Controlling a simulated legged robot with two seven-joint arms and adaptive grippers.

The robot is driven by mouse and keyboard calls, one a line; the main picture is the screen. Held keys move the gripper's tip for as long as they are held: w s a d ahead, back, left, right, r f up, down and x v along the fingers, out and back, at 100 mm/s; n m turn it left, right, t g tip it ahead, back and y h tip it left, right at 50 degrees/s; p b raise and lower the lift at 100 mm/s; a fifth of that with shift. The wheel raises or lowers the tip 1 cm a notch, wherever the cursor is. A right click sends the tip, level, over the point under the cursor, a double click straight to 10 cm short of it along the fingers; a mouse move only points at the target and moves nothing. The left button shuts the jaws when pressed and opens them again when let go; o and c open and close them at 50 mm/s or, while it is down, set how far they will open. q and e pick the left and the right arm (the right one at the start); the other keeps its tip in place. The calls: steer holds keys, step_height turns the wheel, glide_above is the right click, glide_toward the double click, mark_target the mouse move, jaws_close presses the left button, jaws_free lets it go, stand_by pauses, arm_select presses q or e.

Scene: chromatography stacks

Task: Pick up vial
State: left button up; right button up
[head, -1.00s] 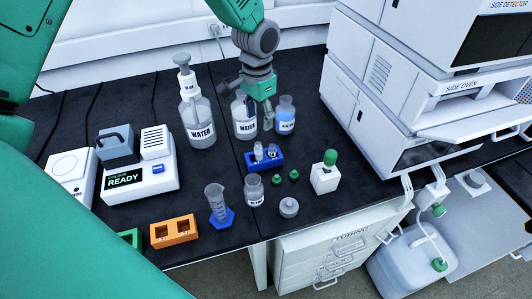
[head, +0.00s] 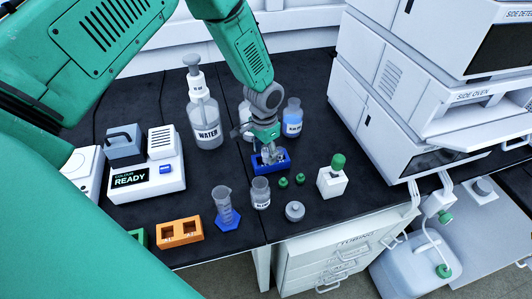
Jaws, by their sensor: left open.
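Small clear vials (head: 281,155) stand in the blue rack (head: 271,169) near the middle of the black bench. My left gripper (head: 270,157) is open, pointing down at the rack with its fingers at the vials. The fingers and wrist hide much of the vials, so I cannot tell whether a finger touches one. My right gripper is not in view.
Behind the gripper stand a water bottle (head: 205,122) and a blue-liquid bottle (head: 292,118). In front are a glass jar (head: 260,193), green caps (head: 299,178), a grey lid (head: 295,211) and a graduated cylinder (head: 224,205). White stacked instruments (head: 400,120) rise at right.

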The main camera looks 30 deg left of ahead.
arm_select(q)
steer(key=shift+a+f, duration=0.15)
steer(key=shift+f, duration=0.2)
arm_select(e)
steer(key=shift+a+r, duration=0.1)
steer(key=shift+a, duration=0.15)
